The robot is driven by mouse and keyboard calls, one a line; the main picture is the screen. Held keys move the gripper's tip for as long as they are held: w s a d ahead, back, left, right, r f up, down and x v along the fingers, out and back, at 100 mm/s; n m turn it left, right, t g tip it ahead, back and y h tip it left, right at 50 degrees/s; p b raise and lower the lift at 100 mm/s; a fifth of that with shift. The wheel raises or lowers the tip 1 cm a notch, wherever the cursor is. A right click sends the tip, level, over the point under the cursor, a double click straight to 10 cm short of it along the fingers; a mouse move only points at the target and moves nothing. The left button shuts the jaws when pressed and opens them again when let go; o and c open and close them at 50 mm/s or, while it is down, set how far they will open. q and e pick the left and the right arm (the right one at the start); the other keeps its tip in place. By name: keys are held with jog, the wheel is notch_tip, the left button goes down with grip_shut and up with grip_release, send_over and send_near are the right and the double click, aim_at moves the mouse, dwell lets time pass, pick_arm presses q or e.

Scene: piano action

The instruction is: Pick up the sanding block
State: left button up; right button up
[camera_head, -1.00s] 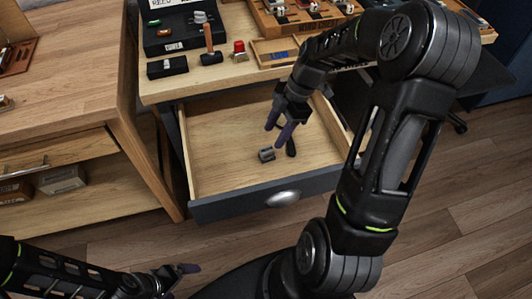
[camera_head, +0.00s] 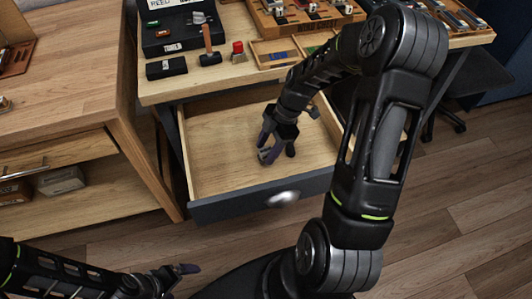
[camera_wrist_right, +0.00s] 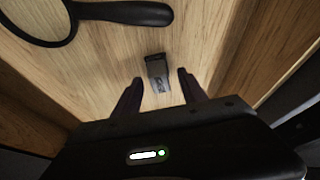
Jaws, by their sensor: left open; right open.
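A small dark grey block (camera_wrist_right: 157,74), which looks like the sanding block, lies on the bottom of the open drawer. In the right wrist view it sits between and slightly beyond the fingertips of my right gripper (camera_wrist_right: 158,88), with a gap on each side. In the head view my right gripper (camera_head: 267,146) is low inside the drawer, open and empty, and its fingers largely cover the block. My left gripper (camera_head: 177,281) is open and empty at the lower left, outside the drawer.
A round black-rimmed tool with a black handle (camera_wrist_right: 125,12) lies in the drawer beyond the block. The drawer's front wall (camera_head: 235,206) and side walls surround the gripper.

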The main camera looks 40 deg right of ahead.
jog(key=shift+a+f, duration=0.2)
jog(key=shift+f, duration=0.15)
dwell(0.3)
grip_shut()
dwell(0.4)
